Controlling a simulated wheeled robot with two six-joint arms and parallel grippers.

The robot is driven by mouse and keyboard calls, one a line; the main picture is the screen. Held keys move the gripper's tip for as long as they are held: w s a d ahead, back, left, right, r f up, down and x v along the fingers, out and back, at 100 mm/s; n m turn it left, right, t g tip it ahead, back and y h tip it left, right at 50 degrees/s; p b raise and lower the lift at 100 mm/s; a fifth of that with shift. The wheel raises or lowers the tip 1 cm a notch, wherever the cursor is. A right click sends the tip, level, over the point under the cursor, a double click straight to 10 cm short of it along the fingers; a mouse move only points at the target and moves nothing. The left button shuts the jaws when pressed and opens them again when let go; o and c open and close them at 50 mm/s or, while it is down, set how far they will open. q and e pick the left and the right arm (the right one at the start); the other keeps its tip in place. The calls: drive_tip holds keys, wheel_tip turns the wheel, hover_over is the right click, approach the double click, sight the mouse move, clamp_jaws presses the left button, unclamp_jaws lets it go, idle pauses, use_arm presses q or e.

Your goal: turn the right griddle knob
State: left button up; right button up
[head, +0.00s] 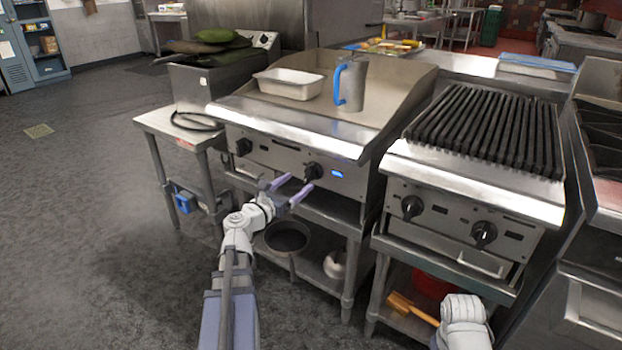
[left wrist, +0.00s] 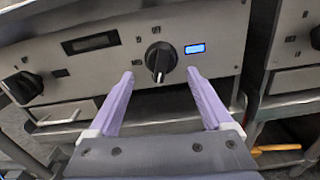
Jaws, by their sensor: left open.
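The griddle (head: 300,130) has a flat steel top and two black knobs on its front panel. The right griddle knob (head: 313,172) sits just left of a lit blue display. In the left wrist view the right knob (left wrist: 161,58) lies ahead of my fingers, roughly centred between them, its pointer mark vertical. My left gripper (head: 292,188) is open and empty, just in front of and slightly below the knob, apart from it. The left griddle knob (head: 243,147) shows farther left. My right arm shows at the bottom right; its gripper is out of the picture.
A white tray (head: 290,83) and a metal pitcher with a blue handle (head: 351,84) stand on the griddle. A charbroiler (head: 487,130) with two black knobs stands to the right. A pan (head: 287,237) is on the shelf below. The floor at left is clear.

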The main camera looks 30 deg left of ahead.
sight(308, 176)
use_arm(q)
drive_tip(key=w, duration=0.7)
drive_tip(key=shift+w+d, duration=0.35)
drive_tip(key=c, duration=1.1)
drive_tip(key=shift+o, duration=0.2)
drive_tip(key=shift+m, duration=0.3)
drive_tip(key=m, duration=0.5)
drive_tip(key=shift+d, duration=0.1)
drive_tip(key=m, duration=0.6)
drive_tip(key=shift+f, duration=0.1)
drive_tip(key=shift+d+m, duration=0.1)
drive_tip(key=shift+m, duration=0.2)
